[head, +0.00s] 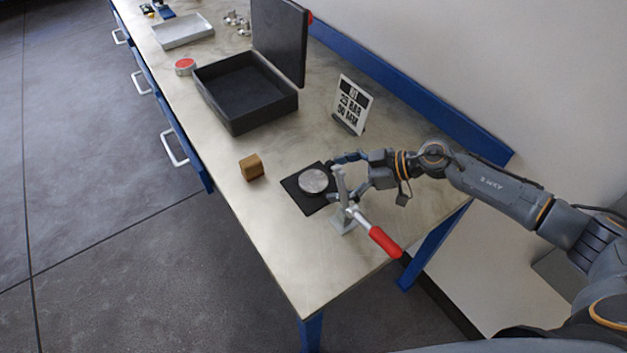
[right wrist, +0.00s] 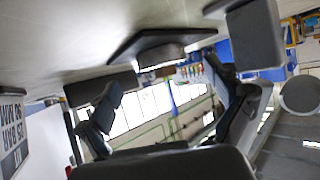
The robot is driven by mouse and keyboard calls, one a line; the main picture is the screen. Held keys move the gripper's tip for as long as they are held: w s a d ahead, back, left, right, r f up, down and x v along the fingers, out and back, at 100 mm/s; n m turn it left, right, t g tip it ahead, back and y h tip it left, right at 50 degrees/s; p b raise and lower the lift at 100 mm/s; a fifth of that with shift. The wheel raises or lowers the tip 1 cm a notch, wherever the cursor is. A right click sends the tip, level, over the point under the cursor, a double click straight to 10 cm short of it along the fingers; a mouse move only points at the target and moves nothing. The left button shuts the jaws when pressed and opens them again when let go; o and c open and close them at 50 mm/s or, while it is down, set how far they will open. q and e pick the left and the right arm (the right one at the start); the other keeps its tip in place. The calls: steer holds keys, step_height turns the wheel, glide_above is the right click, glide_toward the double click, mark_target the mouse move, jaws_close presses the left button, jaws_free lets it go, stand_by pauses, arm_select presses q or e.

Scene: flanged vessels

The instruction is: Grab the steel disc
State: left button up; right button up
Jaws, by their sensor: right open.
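The steel disc (head: 313,181) is a flat, round, silvery piece lying on a black square mat (head: 292,190) near the front end of the bench. My right gripper (head: 346,177) is just right of the disc in the head view, low over the bench, with its fingers spread and nothing between them. In the right wrist view, the spread fingers (right wrist: 165,108) frame the dark mat (right wrist: 135,38) beyond, and the disc's edge (right wrist: 163,55) shows there. The disc appears clear of the fingers. My left gripper is not in view.
A toggle clamp with a red handle (head: 384,241) stands close beside the mat, near my right fingers. A wooden block (head: 251,167) is to the left. A sign (head: 352,104) and an open black case (head: 245,112) stand farther back. The bench's front corner is clear.

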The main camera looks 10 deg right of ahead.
mark_target(318, 181)
steer(key=x, duration=0.4)
steer(key=shift+a+p, duration=0.3)
steer(key=shift+a, duration=0.05)
steer(key=shift+r, duration=0.1)
steer(key=shift+c, duration=0.5)
steer(key=c, duration=1.8)
steer(key=shift+w+r, duration=0.1)
steer(key=shift+r, duration=0.05)
